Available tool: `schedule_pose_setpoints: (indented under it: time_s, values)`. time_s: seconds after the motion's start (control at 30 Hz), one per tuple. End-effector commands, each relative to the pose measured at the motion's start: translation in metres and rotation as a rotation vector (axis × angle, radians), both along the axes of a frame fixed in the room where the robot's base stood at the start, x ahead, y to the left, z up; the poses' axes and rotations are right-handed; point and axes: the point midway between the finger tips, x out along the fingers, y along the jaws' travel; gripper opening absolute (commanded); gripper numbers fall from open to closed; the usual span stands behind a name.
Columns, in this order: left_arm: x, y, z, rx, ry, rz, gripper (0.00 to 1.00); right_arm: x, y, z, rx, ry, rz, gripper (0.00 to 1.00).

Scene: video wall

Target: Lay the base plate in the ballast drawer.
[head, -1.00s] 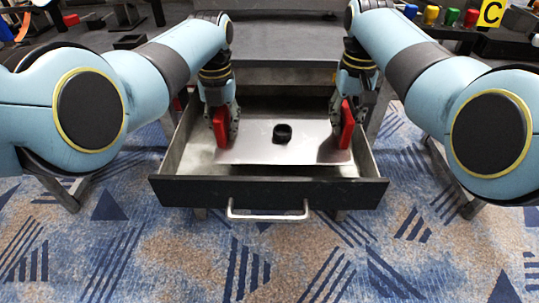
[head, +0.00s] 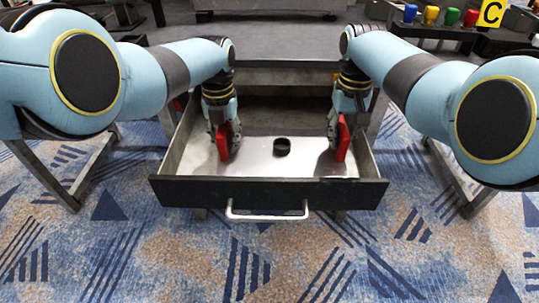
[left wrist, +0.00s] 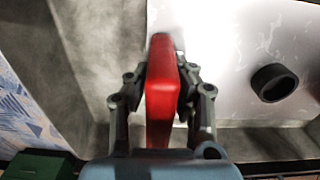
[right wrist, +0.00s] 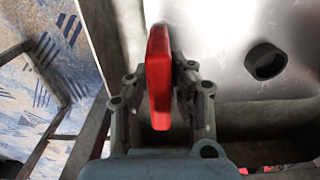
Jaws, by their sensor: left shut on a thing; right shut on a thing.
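The base plate (head: 258,152) is a flat silver sheet with a short black ring (head: 282,147) at its middle and a red grip near each side. It lies level inside the open ballast drawer (head: 270,192), its near edge close behind or hidden by the dark front panel. I cannot tell whether it touches the drawer floor. My left gripper (head: 224,144) is shut on the left red grip (left wrist: 162,95). My right gripper (head: 341,140) is shut on the right red grip (right wrist: 158,80). The plate and ring also show in both wrist views.
The drawer's metal side walls stand close outside both grippers. A silver handle (head: 268,214) sticks out from its front. Patterned carpet (head: 270,265) lies clear in front. Coloured pieces (head: 431,15) stand on a rack at the back right, by a yellow C sign (head: 492,12).

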Motion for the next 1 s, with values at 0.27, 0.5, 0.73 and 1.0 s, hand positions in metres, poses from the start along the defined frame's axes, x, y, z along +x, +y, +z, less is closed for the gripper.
schedule_pose_setpoints:
  time_s: [0.27,0.5,0.73,1.0]
  values:
    - [0.001,-0.004,-0.001,-0.008,-0.003,0.001,0.41,-0.001,0.004,-0.003,0.008,0.002,0.003,0.41]
    - [0.0,-0.002,-0.002,-0.004,-0.001,0.0,0.43,-0.001,0.002,-0.003,0.004,0.001,0.002,0.43]
    - [0.0,-0.001,-0.002,-0.002,-0.001,0.0,0.43,0.0,0.001,-0.003,0.002,0.0,0.001,0.43]
    - [0.002,-0.001,0.014,-0.002,-0.004,0.001,0.43,0.0,0.001,-0.003,0.002,0.0,0.001,0.43]
